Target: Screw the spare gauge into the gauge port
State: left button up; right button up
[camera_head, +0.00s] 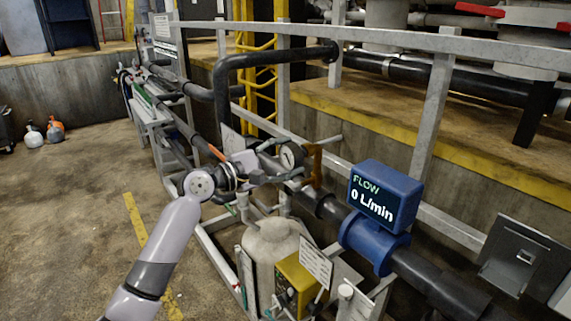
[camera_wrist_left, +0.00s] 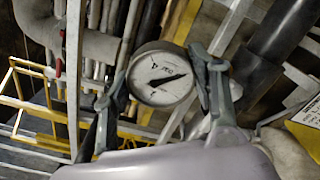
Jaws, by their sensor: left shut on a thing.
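A round gauge (camera_wrist_left: 160,78) with a white dial and a dark needle sits between the fingers of my left gripper (camera_wrist_left: 158,92) in the left wrist view. The fingers touch its sides, and the gripper is shut on it. In the head view the gauge (camera_head: 291,156) shows near the middle, just right of my left gripper (camera_head: 276,157), in front of the pipe frame. I cannot make out the gauge port, nor tell whether the gauge touches it. My right gripper is not in view.
A blue flow meter (camera_head: 384,197) reading 0 L/min sits on the dark pipe to the right. A pale tank (camera_head: 268,242) and a yellow box (camera_head: 297,284) stand below the gripper. A grey railing (camera_head: 437,115) runs behind. Floor at left is mostly clear.

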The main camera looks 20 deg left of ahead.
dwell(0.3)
pick_arm(q)
jog(key=shift+m+b, duration=0.8)
jog(key=shift+b, duration=0.05)
jog(key=shift+m+b, duration=0.95)
jog(key=shift+m, duration=0.25)
jog(key=shift+r+m, duration=0.1)
jog(key=shift+m, duration=0.5)
jog(key=shift+m+b, duration=0.6)
jog(key=shift+b, duration=0.25)
jog(key=shift+f+m+b, duration=0.2)
jog(key=shift+m+b, duration=0.55)
jog(key=shift+m, duration=0.15)
jog(key=shift+r+m+b, duration=0.1)
jog(key=shift+m+b, duration=0.4)
jog(key=shift+m, duration=0.3)
jog(key=shift+r+m, duration=0.1)
jog(key=shift+m, duration=0.2)
